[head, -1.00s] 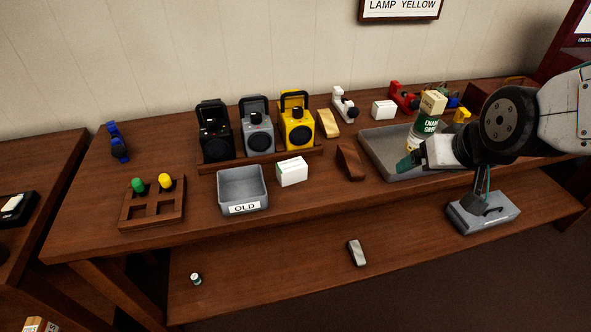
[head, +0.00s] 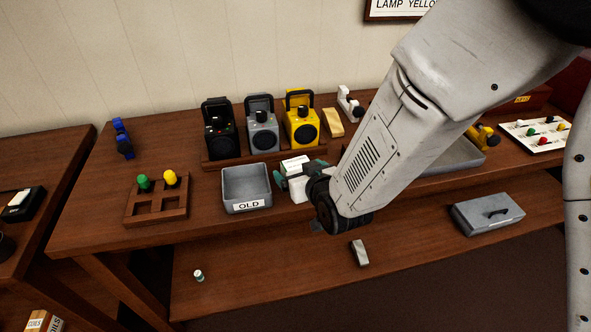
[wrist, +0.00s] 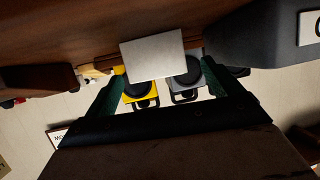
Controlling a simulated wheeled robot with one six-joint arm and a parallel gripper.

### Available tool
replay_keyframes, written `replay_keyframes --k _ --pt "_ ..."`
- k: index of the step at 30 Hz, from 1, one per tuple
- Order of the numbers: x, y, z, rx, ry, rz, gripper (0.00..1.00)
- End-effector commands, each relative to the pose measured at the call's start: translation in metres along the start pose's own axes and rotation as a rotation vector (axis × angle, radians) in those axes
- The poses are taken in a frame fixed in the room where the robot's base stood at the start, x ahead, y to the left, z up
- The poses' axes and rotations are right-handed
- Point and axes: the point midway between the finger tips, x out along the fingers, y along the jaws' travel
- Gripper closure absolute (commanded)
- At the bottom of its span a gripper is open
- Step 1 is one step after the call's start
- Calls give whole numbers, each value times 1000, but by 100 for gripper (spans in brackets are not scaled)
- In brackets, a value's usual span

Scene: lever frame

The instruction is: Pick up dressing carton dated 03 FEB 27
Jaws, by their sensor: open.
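A small white carton (head: 295,165) is on the table just right of the grey bin marked OLD, partly covered by my gripper. No date can be read on it. My gripper (head: 301,179) is open over the carton, with teal fingers. In the wrist view, the carton's plain pale face (wrist: 153,56) lies between the two green fingertips (wrist: 163,72), with a gap visible on each side. I cannot tell how deep the fingers reach. The second white carton, seen earlier at the back of the table, is hidden behind my arm.
The OLD bin (head: 246,186) stands close left of the carton. Black (head: 220,130), grey (head: 262,125) and yellow (head: 301,121) lamps stand on a rack behind. A wooden holder (head: 157,203) is at left. A grey tray (head: 455,156) is partly hidden by my arm.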

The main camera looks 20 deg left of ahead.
Motion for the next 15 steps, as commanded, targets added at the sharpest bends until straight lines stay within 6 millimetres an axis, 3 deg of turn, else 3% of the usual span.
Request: replay_keyframes --k 8,15 --pt "40 4 1 1 0 2 9" --pt "46 4 0 1 -1 2 9"
